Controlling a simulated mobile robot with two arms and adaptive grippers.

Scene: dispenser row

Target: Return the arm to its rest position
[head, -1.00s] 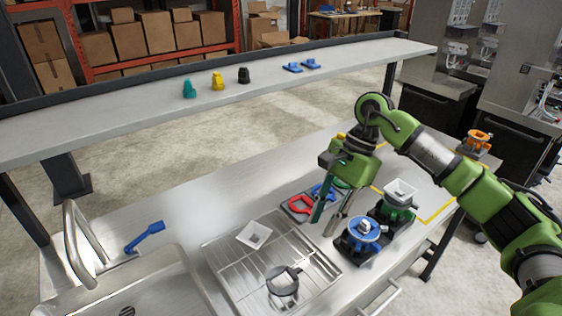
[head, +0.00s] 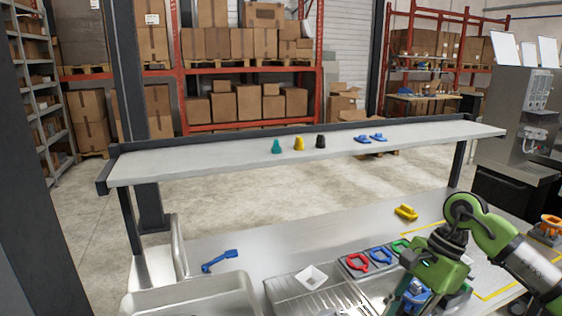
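My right arm comes in from the right, and its green gripper (head: 404,296) points down over the right part of the steel worktable (head: 240,250). Its fingertips run into the bottom edge of the picture, so I cannot tell how far apart they are. A blue dispenser part (head: 418,291) shows just behind the fingers, partly hidden; I cannot tell whether they touch it. I see nothing clearly held. My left gripper is not in view.
Red (head: 354,262), blue (head: 381,255) and green (head: 400,246) rings lie beside the arm. The raised shelf (head: 220,164) holds small coloured parts. A yellow part (head: 406,212) and blue scoop (head: 220,260) lie on the table.

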